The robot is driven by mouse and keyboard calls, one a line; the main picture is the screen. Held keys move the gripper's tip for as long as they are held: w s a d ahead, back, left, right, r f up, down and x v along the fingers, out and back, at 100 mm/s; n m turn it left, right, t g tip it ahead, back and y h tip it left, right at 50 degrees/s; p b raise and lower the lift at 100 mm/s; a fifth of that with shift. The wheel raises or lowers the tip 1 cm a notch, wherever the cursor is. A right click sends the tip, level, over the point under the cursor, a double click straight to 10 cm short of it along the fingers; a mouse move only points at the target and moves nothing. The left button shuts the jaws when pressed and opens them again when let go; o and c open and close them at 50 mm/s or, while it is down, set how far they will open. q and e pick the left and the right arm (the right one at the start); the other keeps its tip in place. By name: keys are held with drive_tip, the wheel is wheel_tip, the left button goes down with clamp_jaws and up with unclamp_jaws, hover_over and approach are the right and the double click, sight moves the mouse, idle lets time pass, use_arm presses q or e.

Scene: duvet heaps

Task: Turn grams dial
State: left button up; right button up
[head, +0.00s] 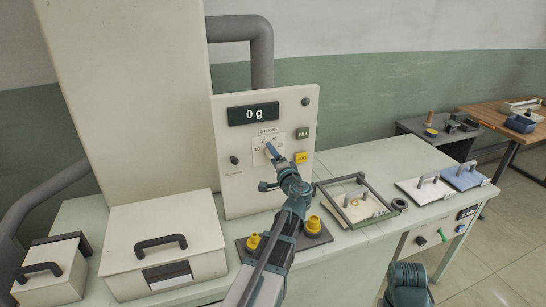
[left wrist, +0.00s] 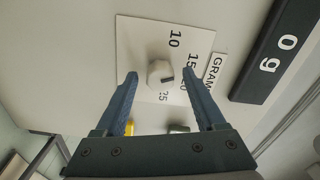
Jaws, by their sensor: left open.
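The grams dial is a pale knob (left wrist: 160,72) with a dark pointer mark, on a white plate (left wrist: 135,45) numbered 10, 15, 20 and 25. In the head view the plate (head: 258,158) is on the upright panel below the display (head: 253,113), which reads 0 g. My left gripper (head: 270,149) is in front of the dial and hides the knob in that view. In the left wrist view its two fingers (left wrist: 162,76) are open on either side of the knob, with gaps between; contact does not show. The right gripper is not in view.
Below stand yellow knobs (head: 313,225) on a dark plate. A lidded white box (head: 165,250) is left; a framed tray (head: 345,185) is right.

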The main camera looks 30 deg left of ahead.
use_arm(q)
drive_tip(key=v, duration=1.3)
drive_tip(key=shift+s+d, duration=0.25)
drive_tip(key=shift+s, duration=0.05)
drive_tip(key=s+d+f+n+g+h, duration=0.1)
drive_tip(key=s+d+f+g+h, duration=0.4)
drive_tip(key=d+f, duration=0.4)
drive_tip(key=s+d+f+n+g+h, duration=0.2)
drive_tip(key=s+d+f+g+h, duration=0.2)
drive_tip(key=s+d+f, duration=0.5)
drive_tip(key=s+d+f+m+g+h+p, duration=0.1)
drive_tip(key=s+d+f+g+h, duration=0.1)
drive_tip(key=d, duration=0.6)
drive_tip(key=shift+s+d+f+g+h, duration=0.15)
drive_tip(key=shift+s+f+g+h, duration=0.3)
drive_tip(key=shift+s+h, duration=0.5)
drive_tip(key=shift+s, duration=0.15)
